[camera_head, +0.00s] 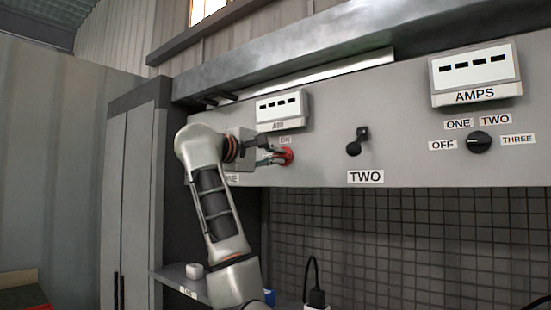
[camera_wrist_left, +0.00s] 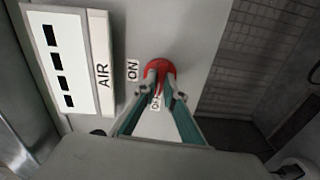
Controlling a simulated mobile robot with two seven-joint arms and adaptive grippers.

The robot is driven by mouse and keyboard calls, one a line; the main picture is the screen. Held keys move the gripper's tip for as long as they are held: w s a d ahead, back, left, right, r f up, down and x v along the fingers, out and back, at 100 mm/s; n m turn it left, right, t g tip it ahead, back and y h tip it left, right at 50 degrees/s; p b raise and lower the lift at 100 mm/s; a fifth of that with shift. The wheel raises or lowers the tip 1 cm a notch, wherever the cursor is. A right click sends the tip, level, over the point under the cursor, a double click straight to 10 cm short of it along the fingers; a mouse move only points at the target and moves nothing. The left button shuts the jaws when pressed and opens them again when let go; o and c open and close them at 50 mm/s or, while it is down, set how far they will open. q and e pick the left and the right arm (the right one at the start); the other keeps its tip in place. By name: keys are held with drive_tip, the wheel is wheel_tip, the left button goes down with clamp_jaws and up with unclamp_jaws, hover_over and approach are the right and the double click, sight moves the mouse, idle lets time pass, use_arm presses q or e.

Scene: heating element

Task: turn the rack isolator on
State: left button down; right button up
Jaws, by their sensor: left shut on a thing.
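The red rotary knob (camera_head: 287,156) sits on the grey panel below the AIR meter, with an ON label (camera_head: 285,140) above it. I take it for the rack isolator. In the left wrist view the red knob (camera_wrist_left: 160,67) lies between the ON label (camera_wrist_left: 132,70) and a partly covered label (camera_wrist_left: 155,102) that seems to read OFF. My left gripper (camera_head: 279,157) reaches it from the left. Its two teal fingers (camera_wrist_left: 161,92) are shut on the knob's grip and hide part of it. My right gripper is in neither view.
The AIR meter (camera_head: 281,108) is just above my left gripper. A black lever (camera_head: 356,142) marked TWO, an AMPS meter (camera_head: 475,74) and a black selector (camera_head: 479,142) are further right. A shelf (camera_head: 172,276) and a black plug (camera_head: 316,297) are below.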

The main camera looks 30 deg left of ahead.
use_arm(q)
drive_tip(key=shift+f+m+b, duration=0.15)
drive_tip(key=shift+m+b, duration=0.3)
drive_tip(key=shift+m, duration=0.25)
drive_tip(key=shift+m+b, duration=0.5)
drive_tip(key=shift+m, duration=0.8)
drive_tip(key=m+b, duration=0.1)
drive_tip(key=m, duration=0.1)
drive_tip(key=shift+m, duration=0.3)
drive_tip(key=m, duration=0.2)
drive_tip(key=shift+m+b, duration=0.3)
drive_tip(key=shift+m, duration=0.1)
drive_tip(key=m, duration=0.3)
drive_tip(key=shift+a+m, duration=0.1)
drive_tip(key=shift+m, duration=0.2)
drive_tip(key=shift+m+p, duration=0.3)
drive_tip(key=shift+m, duration=1.7)
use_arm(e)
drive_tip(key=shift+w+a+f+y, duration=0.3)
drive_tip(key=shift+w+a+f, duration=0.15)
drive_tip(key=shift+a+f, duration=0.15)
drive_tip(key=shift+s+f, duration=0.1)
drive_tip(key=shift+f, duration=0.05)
